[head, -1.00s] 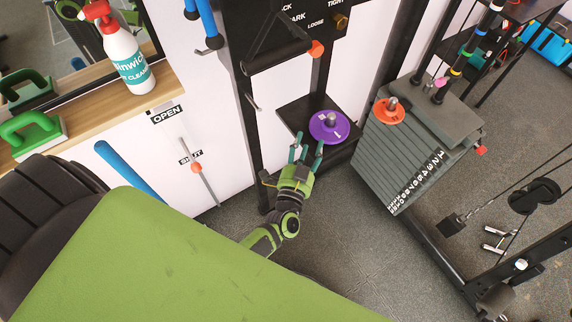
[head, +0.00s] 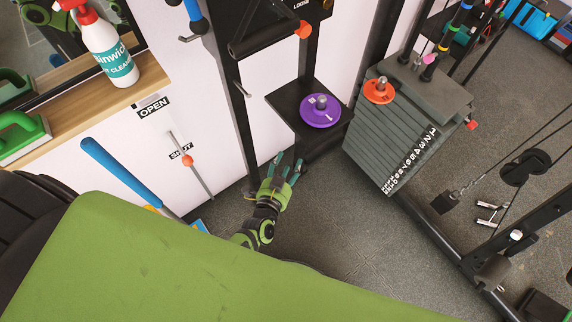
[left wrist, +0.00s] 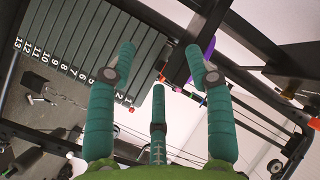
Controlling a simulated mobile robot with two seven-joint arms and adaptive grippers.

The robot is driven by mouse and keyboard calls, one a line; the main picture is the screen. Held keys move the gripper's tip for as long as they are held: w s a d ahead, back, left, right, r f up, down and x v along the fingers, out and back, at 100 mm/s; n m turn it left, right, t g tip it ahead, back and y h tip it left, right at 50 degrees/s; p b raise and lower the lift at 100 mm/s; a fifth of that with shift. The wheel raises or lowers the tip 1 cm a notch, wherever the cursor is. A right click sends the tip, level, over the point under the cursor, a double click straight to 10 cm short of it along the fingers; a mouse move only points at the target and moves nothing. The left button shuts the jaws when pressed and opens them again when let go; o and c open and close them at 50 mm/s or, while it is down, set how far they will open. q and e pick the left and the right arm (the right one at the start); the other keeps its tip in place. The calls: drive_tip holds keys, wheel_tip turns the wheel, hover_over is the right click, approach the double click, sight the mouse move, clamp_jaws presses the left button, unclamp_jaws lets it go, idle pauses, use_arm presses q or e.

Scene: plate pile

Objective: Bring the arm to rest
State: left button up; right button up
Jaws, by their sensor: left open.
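My left gripper (head: 287,167) is open and empty in the head view, below and left of the black shelf and apart from it. Its green fingers also show spread in the left wrist view (left wrist: 160,75), with nothing between them. A purple plate (head: 320,112) lies on the black shelf (head: 284,103) around a short peg. A purple edge (left wrist: 203,58) shows behind a finger in the left wrist view. An orange plate (head: 379,92) sits around a peg on top of the grey weight stack (head: 392,150). My right gripper is not in view.
A wooden ledge (head: 75,112) at the left holds a spray bottle (head: 108,55) and a green-handled block (head: 18,135). A blue bar (head: 120,172) leans by the white wall. A black frame and cable machine (head: 525,168) stand right. Some grey floor (head: 340,225) is clear.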

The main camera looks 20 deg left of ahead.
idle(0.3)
use_arm(q)
drive_tip(key=s+a+f+n+g+h, duration=0.2)
drive_tip(key=s+f+g, duration=0.6)
drive_tip(key=s+f, duration=0.95)
drive_tip(key=s+a+f+n+g+y, duration=0.1)
drive_tip(key=s+a+f+g, duration=0.2)
drive_tip(key=s, duration=0.6)
drive_tip(key=s+a+f+n+g+y, duration=0.1)
drive_tip(key=s+a+f+g, duration=0.2)
drive_tip(key=s, duration=0.7)
wheel_tip(320, 180, down, 2)
drive_tip(key=shift+a+n, duration=0.4)
